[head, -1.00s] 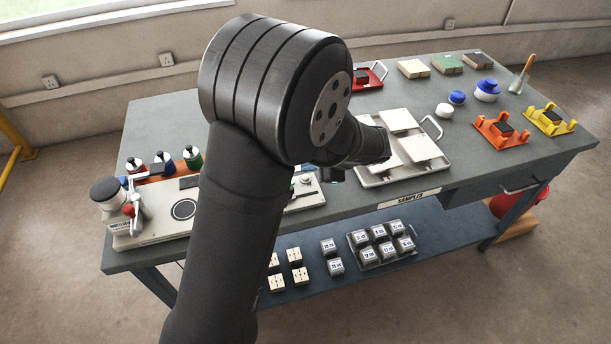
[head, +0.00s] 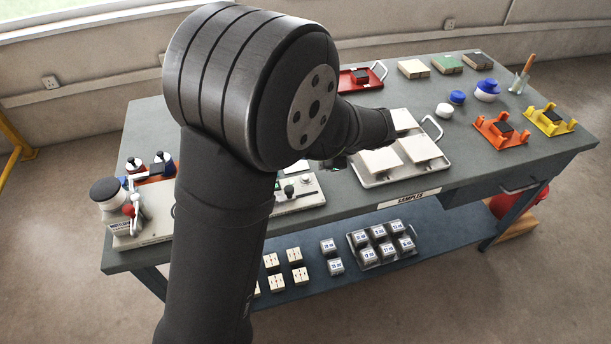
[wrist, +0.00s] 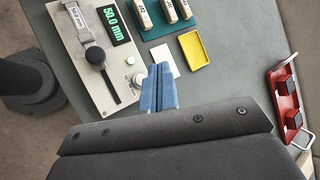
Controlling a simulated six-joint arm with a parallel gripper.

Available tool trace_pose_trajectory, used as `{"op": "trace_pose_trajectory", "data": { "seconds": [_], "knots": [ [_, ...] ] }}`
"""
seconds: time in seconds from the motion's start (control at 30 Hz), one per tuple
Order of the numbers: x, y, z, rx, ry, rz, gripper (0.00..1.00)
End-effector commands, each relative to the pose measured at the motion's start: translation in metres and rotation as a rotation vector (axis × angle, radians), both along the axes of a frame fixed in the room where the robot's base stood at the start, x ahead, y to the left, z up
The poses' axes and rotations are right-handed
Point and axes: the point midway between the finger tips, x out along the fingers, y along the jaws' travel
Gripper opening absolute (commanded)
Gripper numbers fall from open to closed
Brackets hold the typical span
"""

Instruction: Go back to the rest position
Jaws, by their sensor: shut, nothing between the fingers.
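My gripper (wrist: 160,86) shows in the wrist view with its two blue fingers together and nothing between them. It is above the grey table, near a white square tile (wrist: 163,60) and a measuring device (wrist: 92,50) whose green display reads 50.0 mm. Nothing looks gripped or touched, though the height above the table is hard to tell. In the head view my arm fills the middle left, and the fingers are hidden behind it.
The sample tray (head: 372,181) with several pale tiles lies at table centre. A red tray (head: 347,86), an orange holder (head: 490,138) and a yellow holder (head: 541,128) stand around it. A yellow tray (wrist: 195,50) lies near the device.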

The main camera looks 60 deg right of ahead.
Motion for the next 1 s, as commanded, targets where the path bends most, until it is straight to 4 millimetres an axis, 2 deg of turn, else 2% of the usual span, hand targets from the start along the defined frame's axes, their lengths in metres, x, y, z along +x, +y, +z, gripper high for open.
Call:
{"op": "trace_pose_trajectory", "data": {
  "seconds": [0.17,0.37,0.7,1.0],
  "knots": [
    [0.0,0.0,-0.002,0.001,0.0,-0.001,0.0],
    [0.0,0.0,-0.018,0.002,0.0,0.0,0.0],
    [0.0,-0.001,0.032,-0.003,0.001,0.0,0.0],
    [0.0,0.0,0.038,0.001,0.002,0.002,0.0]
  ]
}}
